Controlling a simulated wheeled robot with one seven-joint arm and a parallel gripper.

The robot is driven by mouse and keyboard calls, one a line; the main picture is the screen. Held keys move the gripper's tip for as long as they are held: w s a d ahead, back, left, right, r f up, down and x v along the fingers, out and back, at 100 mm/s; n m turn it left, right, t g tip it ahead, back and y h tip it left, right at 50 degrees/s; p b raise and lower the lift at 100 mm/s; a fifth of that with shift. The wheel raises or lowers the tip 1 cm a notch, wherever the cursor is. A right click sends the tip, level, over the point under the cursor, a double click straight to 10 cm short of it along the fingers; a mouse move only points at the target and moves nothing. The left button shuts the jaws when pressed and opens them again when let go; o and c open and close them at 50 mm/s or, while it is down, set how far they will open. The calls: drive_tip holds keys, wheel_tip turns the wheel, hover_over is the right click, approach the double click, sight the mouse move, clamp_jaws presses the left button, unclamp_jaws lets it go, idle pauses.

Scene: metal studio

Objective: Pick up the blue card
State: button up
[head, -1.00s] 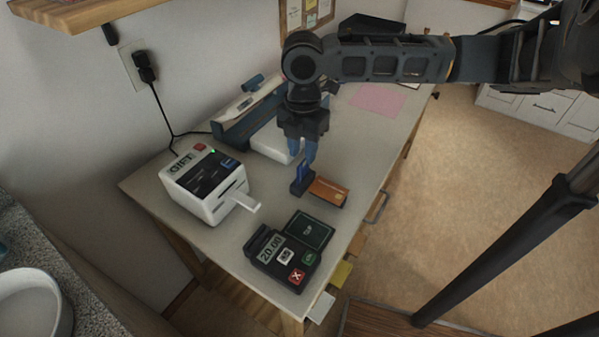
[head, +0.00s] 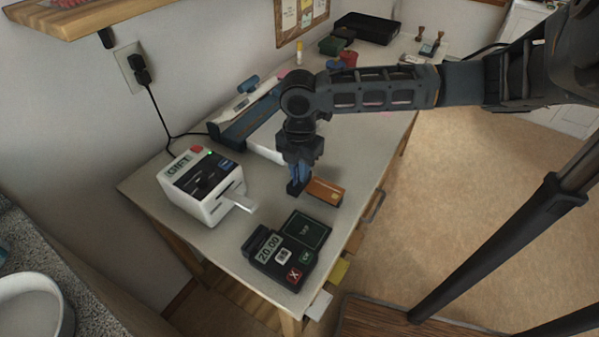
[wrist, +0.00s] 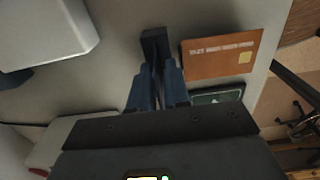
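My gripper (head: 297,184) points down at a small dark holder (head: 294,189) on the table. Its blue-grey fingers (wrist: 158,78) reach the holder (wrist: 154,42) in the wrist view and lie close together there. The blue card stood upright in this holder earlier. It is now hidden at the fingers, and I cannot make it out apart from them. I cannot tell whether the fingers press on it. An orange card (head: 324,191) lies just right of the holder, and it also shows in the wrist view (wrist: 221,56).
A white card machine (head: 203,187) stands left of my gripper. A dark payment terminal (head: 272,254) lies in front. A blue-and-white device (head: 245,118) lies behind. The table's right edge (head: 378,187) is near the orange card. A black tray (head: 368,28) stands far back.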

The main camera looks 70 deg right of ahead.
clamp_jaws()
drive_tip(key=shift+r, duration=0.1)
